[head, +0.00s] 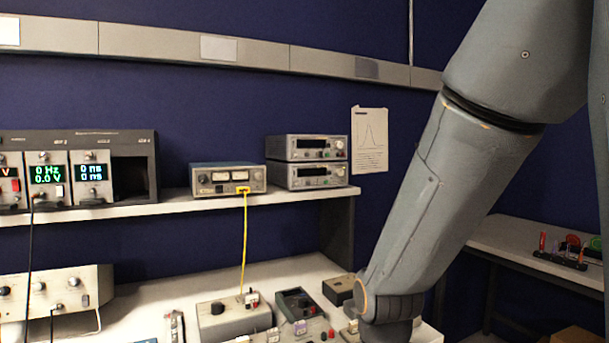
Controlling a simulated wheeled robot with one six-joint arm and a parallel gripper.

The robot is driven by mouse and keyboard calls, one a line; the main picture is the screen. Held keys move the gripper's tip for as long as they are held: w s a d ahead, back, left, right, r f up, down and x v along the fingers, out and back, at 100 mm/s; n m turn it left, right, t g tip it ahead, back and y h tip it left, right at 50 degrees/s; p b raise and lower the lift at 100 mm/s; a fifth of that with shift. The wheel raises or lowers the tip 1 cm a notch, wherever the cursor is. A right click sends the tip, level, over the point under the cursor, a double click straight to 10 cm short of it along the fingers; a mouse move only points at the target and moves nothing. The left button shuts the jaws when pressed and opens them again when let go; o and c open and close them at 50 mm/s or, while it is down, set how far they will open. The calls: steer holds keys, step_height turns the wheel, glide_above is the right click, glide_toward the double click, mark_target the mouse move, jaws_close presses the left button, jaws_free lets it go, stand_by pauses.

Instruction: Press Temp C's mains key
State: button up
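No label reading Temp C can be made out, so I cannot tell which instrument it is or where its mains key is. Two grey instruments, an upper one (307,148) and a lower one (307,175), are stacked at the shelf's right end, with dark displays. A blue-grey box (228,179) with meter windows stands left of them. A rack (92,168) at the left has lit modules showing green and blue readings. My arm comes down from the upper right to the bench, and my gripper is below the picture's lower edge.
A yellow cable (244,240) hangs from the blue-grey box to a grey box (232,320) on the bench. Several small boxes crowd the bench near my arm. The shelf (290,200) overhangs the bench's back. A side table (500,240) stands at right.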

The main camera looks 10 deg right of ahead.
jaws_close()
stand_by(1.5)
